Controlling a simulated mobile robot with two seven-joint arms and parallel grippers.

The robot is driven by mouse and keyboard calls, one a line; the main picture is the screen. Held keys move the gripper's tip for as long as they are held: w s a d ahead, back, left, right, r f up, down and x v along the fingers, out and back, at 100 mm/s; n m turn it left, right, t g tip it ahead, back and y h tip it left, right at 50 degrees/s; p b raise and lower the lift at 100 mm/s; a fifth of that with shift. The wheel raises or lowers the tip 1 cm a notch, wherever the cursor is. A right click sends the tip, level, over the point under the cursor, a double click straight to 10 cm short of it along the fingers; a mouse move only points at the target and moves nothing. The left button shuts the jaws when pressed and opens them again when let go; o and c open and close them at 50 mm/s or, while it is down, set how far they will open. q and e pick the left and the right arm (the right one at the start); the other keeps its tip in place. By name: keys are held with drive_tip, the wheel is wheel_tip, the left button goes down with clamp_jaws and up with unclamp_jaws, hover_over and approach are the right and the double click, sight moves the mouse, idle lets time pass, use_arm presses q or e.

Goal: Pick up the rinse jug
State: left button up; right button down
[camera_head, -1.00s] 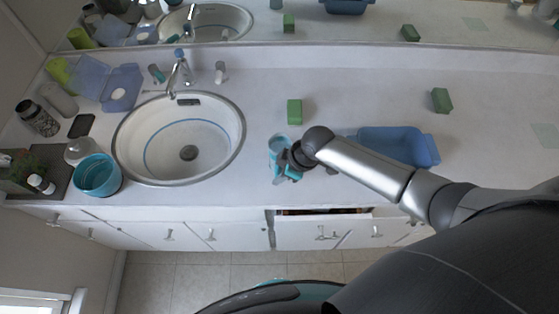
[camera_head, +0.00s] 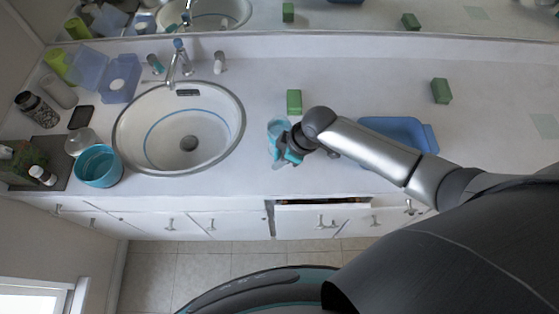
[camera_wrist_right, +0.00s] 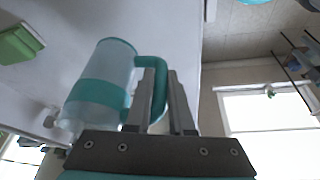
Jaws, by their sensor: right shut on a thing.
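The rinse jug (camera_head: 277,126) is a translucent pale blue jug with a teal band, rim and handle. It is right of the sink in the head view and large in the right wrist view (camera_wrist_right: 100,85). My right gripper (camera_head: 288,151) is at its handle, on the near side. In the right wrist view its two fingers (camera_wrist_right: 165,85) are shut on the teal handle. I cannot tell whether the jug's base touches the counter; the gripper and arm hide part of it. My left gripper is not in view.
The round sink (camera_head: 128,140) lies left of the jug. A green block (camera_head: 294,102) is just behind it, and a blue tub (camera_head: 428,138) is to the right, partly behind my arm. A teal pot (camera_head: 97,168) stands left of the sink. A drawer (camera_head: 322,221) below is slightly open.

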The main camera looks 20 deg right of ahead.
wheel_tip(320, 180, up, 17)
drive_tip(key=p, duration=0.2)
drive_tip(key=c, duration=1.4)
unclamp_jaws()
clamp_jaws()
